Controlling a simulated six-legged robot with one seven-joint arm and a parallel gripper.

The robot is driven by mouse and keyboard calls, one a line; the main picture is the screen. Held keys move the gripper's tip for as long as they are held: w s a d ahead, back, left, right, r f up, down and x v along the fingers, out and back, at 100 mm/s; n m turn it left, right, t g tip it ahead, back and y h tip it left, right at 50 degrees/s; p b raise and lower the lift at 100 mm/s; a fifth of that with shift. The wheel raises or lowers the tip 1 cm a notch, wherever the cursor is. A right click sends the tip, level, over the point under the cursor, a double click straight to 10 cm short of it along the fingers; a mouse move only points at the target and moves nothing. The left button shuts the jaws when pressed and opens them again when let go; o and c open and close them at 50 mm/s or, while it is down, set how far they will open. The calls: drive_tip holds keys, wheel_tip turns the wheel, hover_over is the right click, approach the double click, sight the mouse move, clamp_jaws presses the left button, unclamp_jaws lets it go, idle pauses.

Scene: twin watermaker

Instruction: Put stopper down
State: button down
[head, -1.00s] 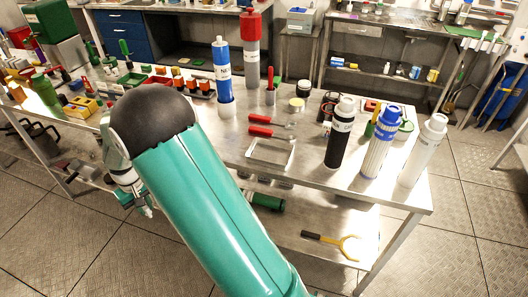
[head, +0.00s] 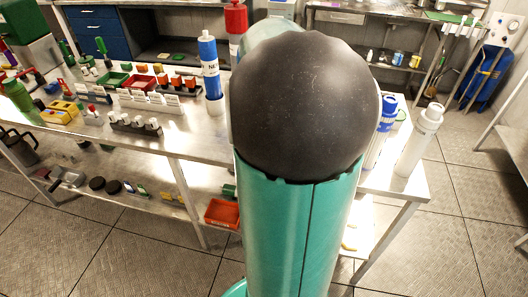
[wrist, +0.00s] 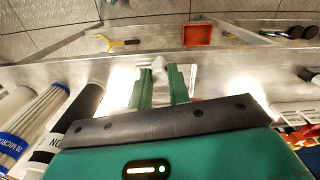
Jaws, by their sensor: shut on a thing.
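In the wrist view my gripper (wrist: 158,74) is shut on a small pale, whitish piece, the stopper (wrist: 158,63), which shows between the green fingertips. It is over the metal bench near its front edge. A pale rectangular frame (wrist: 191,76) lies by the fingertips on the bench; I cannot tell whether the stopper touches it or the bench. In the head view my arm hides the gripper, the stopper and the middle of the bench.
A black cartridge (wrist: 78,115) and a white and blue cartridge (wrist: 38,122) are left in the wrist view. A white cartridge (head: 420,140) stands at the bench's right end. An orange tray (wrist: 197,34) is on the lower shelf.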

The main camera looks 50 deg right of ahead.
drive_tip(key=s+d+r+m, duration=0.2)
drive_tip(key=s, duration=0.4)
drive_tip(key=shift+w+d+f, duration=1.3)
drive_tip(key=shift+w+f, duration=0.6)
drive_tip(key=shift+f, duration=0.2)
drive_tip(key=shift+w+d+f, duration=1.25)
drive_tip(key=shift+w+f, duration=0.65)
drive_tip(key=shift+f, duration=0.15)
drive_tip(key=shift+w+d+f, duration=1.3)
drive_tip(key=shift+w+f, duration=0.6)
drive_tip(key=shift+f, duration=0.2)
drive_tip(key=shift+f, duration=0.2)
drive_tip(key=c, duration=1.3)
unclamp_jaws()
drive_tip(key=shift+r, duration=0.1)
wheel_tip(320, 180, up, 12)
drive_tip(key=shift+r, duration=0.15)
